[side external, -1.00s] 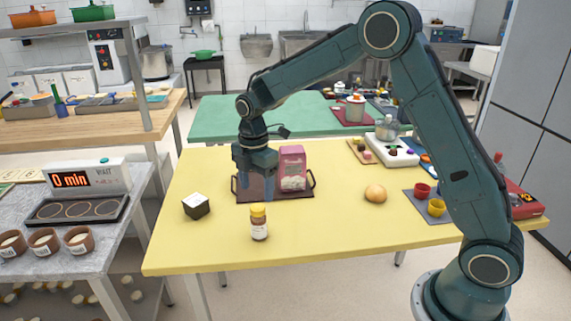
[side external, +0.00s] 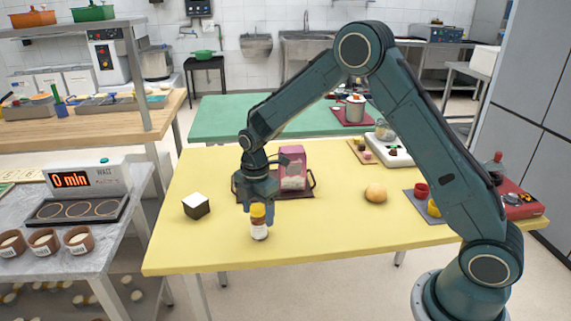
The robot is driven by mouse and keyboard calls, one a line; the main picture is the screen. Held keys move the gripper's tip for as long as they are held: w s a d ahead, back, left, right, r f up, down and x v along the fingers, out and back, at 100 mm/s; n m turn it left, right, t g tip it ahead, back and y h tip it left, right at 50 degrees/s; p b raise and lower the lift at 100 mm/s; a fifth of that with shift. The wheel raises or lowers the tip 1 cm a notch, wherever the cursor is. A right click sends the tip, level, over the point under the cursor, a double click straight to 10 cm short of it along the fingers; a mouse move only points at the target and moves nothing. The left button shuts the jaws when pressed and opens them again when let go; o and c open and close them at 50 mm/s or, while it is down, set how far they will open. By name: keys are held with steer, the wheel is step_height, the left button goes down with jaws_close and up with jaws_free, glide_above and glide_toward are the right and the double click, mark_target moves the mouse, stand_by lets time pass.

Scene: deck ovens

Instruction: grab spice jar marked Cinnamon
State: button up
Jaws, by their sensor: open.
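The spice jar (side external: 259,231) with a yellow cap and a pale label stands upright on the yellow table, near its front edge; the label text is too small to read. My gripper (side external: 258,207) is open and low, pointing down at the jar's upper part. Its fingers show on either side of and behind the cap. I cannot tell whether they touch the jar.
A dark tray (side external: 240,188) with a pink box (side external: 292,167) lies just behind my gripper. A dark cube with a white top (side external: 196,206) is to the left and a round bun (side external: 375,193) to the right. The yellow table (side external: 330,235) is clear at front right.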

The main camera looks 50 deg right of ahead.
steer(key=shift+f, duration=0.8)
steer(key=c, duration=1.1)
steer(key=shift+r, duration=0.15)
step_height(320, 180, up, 20)
steer(key=shift+f, duration=0.1)
